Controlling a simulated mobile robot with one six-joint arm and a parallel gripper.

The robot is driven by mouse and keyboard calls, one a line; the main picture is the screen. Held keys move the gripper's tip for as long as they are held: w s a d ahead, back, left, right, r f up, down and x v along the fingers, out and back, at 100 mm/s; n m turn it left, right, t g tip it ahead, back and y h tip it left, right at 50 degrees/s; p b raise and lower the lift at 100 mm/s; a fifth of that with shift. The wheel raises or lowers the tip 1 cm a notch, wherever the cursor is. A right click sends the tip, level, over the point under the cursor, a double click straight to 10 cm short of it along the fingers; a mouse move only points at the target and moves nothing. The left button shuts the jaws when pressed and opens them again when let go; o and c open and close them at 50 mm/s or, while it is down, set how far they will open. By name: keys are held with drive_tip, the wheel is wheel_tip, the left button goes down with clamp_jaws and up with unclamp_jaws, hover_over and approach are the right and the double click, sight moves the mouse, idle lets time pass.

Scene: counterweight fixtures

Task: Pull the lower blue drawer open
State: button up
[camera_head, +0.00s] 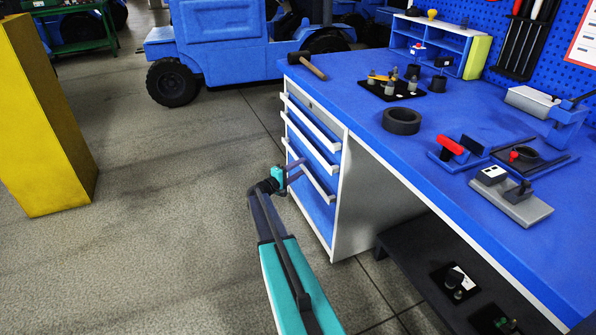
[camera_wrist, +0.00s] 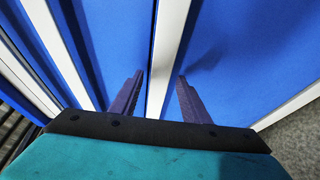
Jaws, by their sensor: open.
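My gripper (camera_head: 298,171) is at this handle, in front of the cabinet. In the wrist view my gripper (camera_wrist: 160,76) is open, its two dark fingers on either side of a white handle bar (camera_wrist: 168,50). Whether either finger touches the bar cannot be told.
The workbench top (camera_head: 360,140) holds a hammer (camera_head: 308,65), a black ring (camera_head: 401,121) and several fixtures. A dark low shelf (camera_head: 415,262) is right of the cabinet. A yellow post (camera_head: 45,120) stands far left. The floor left of the drawers is clear.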

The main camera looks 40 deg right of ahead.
clamp_jaws()
drive_tip(key=shift+s+a, duration=0.15)
drive_tip(key=shift+a, duration=0.1)
drive_tip(key=shift+d, duration=0.15)
